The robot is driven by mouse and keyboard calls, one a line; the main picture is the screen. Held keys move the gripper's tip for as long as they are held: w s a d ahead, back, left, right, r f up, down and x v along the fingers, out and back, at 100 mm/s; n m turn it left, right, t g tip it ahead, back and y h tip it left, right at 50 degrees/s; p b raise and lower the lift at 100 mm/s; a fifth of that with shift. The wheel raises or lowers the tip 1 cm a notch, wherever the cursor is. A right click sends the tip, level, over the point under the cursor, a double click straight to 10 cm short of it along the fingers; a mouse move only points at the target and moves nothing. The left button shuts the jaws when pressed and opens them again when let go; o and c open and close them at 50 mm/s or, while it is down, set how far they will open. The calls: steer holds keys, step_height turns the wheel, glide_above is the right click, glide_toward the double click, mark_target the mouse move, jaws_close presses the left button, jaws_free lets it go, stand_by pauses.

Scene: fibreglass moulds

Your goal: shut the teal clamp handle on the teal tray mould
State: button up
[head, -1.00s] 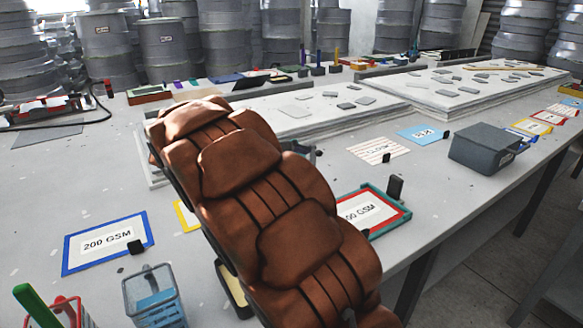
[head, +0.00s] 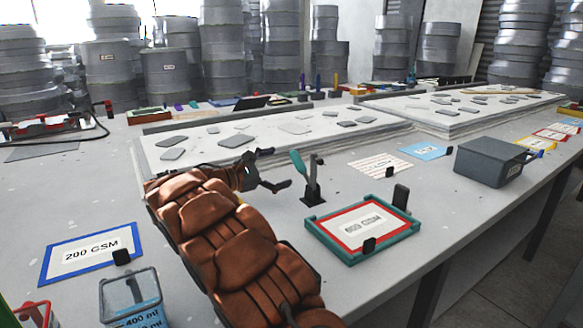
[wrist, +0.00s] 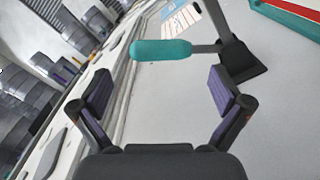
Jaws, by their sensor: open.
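The teal tray mould (head: 332,246) has a teal rim and a red-bordered label, and lies near the bench's front edge in the head view. Just left of it stands a dark clamp (head: 313,190) with a teal handle (head: 299,163). The handle is raised and leans left of the upright post. My gripper (head: 274,169) is open and empty, just left of the handle and apart from it. In the wrist view, the handle (wrist: 161,50) lies beyond my open gripper (wrist: 161,90), between the finger lines. The tray's corner (wrist: 287,17) shows at the top right.
White mould slabs (head: 200,138) lie behind the clamp. A grey box (head: 490,160) stands to the right. A blue-framed 200 GSM card (head: 62,274) and a clear container (head: 128,298) are at the left front. Bare bench surrounds the clamp.

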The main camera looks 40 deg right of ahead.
mark_target(294, 162)
steer(key=shift+s+d, duration=0.15)
steer(key=shift+d, duration=1.9)
steer(key=shift+r, duration=0.1)
steer(key=c, duration=1.7)
